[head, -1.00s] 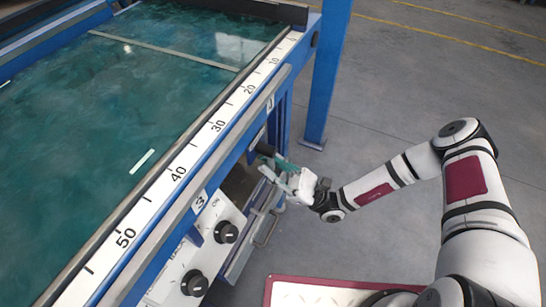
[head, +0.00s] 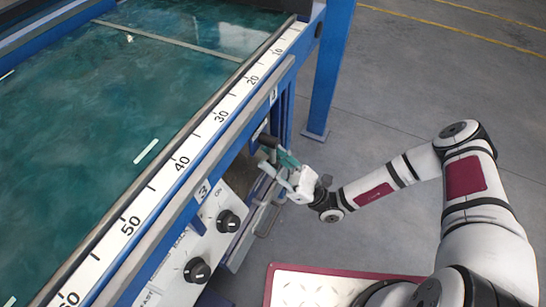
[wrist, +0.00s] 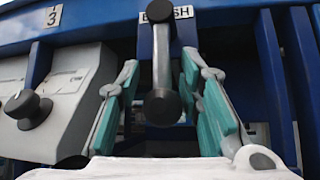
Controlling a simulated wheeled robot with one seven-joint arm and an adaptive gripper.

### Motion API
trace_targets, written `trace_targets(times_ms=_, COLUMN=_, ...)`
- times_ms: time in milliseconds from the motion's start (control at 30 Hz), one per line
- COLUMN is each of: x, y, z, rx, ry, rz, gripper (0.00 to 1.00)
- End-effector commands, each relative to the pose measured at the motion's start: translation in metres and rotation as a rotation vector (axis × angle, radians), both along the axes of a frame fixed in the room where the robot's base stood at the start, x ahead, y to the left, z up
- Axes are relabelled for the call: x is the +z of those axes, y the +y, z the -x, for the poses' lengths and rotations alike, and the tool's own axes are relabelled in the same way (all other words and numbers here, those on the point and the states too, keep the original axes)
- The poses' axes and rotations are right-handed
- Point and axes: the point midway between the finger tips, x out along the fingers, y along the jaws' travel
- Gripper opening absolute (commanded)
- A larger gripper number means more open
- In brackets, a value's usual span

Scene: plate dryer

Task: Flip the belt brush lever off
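The lever (wrist: 161,62) is a grey shaft with a round black knob (wrist: 163,107) at its lower end in the wrist view. Its top overlaps a partly covered label (wrist: 180,13) reading "B…SH". My gripper (wrist: 160,85) is open, with one green-padded finger on each side of the lever. Gaps show between the pads and the shaft, and no contact is visible. In the head view my gripper (head: 280,165) is at the side of the blue machine, beside a dark knob-like end (head: 267,140). Most of the lever is hidden there.
A control panel (head: 205,240) with black rotary knobs (head: 228,221) is to the left of my gripper. The ruler-marked table edge (head: 180,163) runs above. A blue post (head: 330,70) stands behind. A red-rimmed platform (head: 325,270) is below. Open floor is at the right.

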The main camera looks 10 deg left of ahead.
Motion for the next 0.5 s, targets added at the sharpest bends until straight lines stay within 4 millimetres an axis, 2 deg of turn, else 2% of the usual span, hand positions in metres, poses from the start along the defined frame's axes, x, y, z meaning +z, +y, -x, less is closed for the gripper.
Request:
trace_targets(times_ms=267, x=-0.006, y=-0.007, z=0.0, rx=-0.002, ry=-0.001, rz=0.0, gripper=0.33)
trace_targets(times_ms=500, x=-0.038, y=-0.037, z=0.005, rx=-0.004, ry=0.0, rz=0.0, gripper=0.33)
